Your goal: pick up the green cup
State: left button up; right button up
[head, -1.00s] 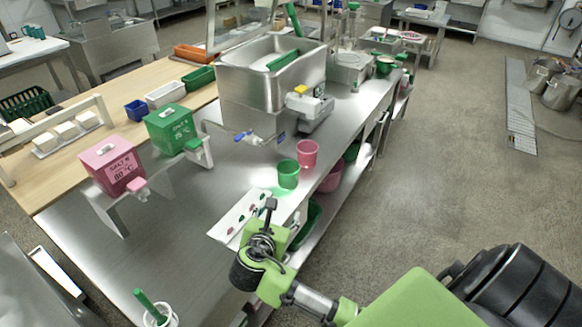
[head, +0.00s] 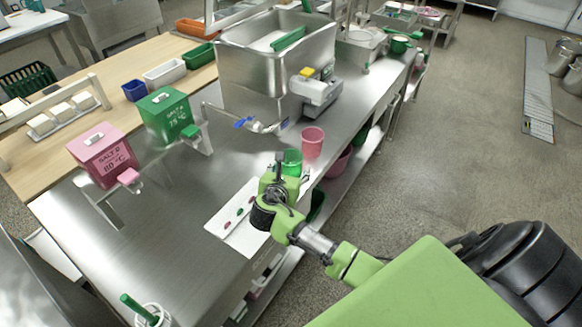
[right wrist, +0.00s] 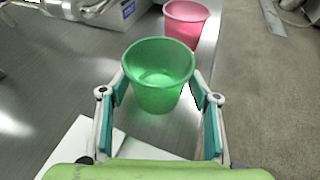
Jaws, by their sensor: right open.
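The green cup (head: 292,160) stands upright on the steel table, partly hidden behind my right gripper in the head view. In the right wrist view the green cup (right wrist: 158,76) is empty and sits between the two open fingers. My right gripper (head: 280,165) is open; its fingertips (right wrist: 158,88) are on either side of the cup. I cannot tell whether they touch it. My left gripper is not in view.
A pink cup (head: 312,142) stands just behind the green one, also in the right wrist view (right wrist: 186,22). A white card with coloured spots (head: 238,215) lies in front. The steel mill hopper (head: 262,75) and pink (head: 103,155) and green (head: 165,115) boxes stand further back.

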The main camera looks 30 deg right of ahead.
aim_at(293, 161)
jog(key=x, duration=0.5)
jog(key=shift+w+r, duration=0.1)
jog(key=shift+r, duration=0.2)
jog(key=c, duration=1.4)
jog(key=shift+r, duration=0.1)
